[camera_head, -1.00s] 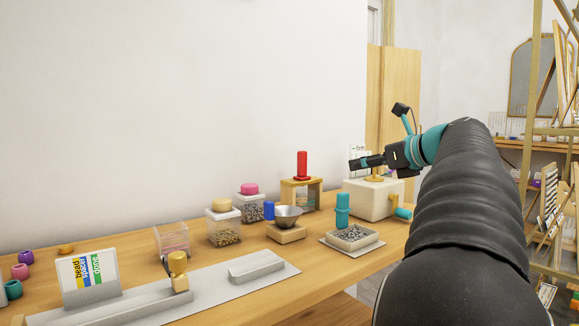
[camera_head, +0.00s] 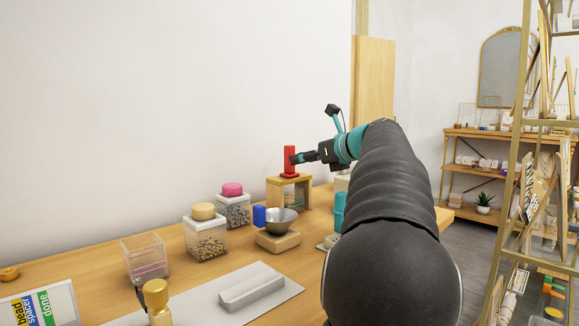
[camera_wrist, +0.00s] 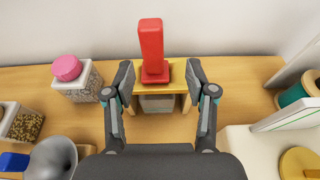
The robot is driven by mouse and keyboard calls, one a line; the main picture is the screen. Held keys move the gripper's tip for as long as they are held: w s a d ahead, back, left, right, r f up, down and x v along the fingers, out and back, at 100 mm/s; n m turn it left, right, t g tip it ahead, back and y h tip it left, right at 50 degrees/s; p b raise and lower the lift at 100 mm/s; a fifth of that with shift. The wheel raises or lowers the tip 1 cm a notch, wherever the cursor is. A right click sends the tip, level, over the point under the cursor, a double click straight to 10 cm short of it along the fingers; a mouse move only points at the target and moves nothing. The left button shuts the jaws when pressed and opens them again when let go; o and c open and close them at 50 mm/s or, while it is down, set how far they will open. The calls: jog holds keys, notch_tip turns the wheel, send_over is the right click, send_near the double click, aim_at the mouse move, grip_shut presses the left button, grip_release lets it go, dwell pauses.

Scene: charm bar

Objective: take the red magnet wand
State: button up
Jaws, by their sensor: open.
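The red magnet wand (camera_head: 290,160) stands upright on a small wooden stand (camera_head: 279,189) near the wall. In the wrist view the wand (camera_wrist: 151,47) has a tall block handle on a wider red base, on the stand's top (camera_wrist: 174,79). My gripper (camera_wrist: 159,72) is open and empty, with one finger on each side of the wand's lower part in that view. The wand still looks a little beyond the fingertips; contact cannot be told. In the head view my gripper (camera_head: 298,158) reaches the wand from the right and its tips overlap it.
A pink-lidded jar (camera_wrist: 78,79) stands left of the stand. A white box (camera_wrist: 255,155) and a teal cylinder (camera_wrist: 300,91) lie to the right. Bare wall rises behind.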

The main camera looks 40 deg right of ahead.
aim_at(290, 173)
jog(key=shift+a+x, duration=0.25)
jog(key=shift+x, duration=1.15)
jog(key=shift+a+x, duration=0.2)
jog(key=shift+x, duration=1.2)
jog(key=shift+r, duration=0.1)
grip_shut()
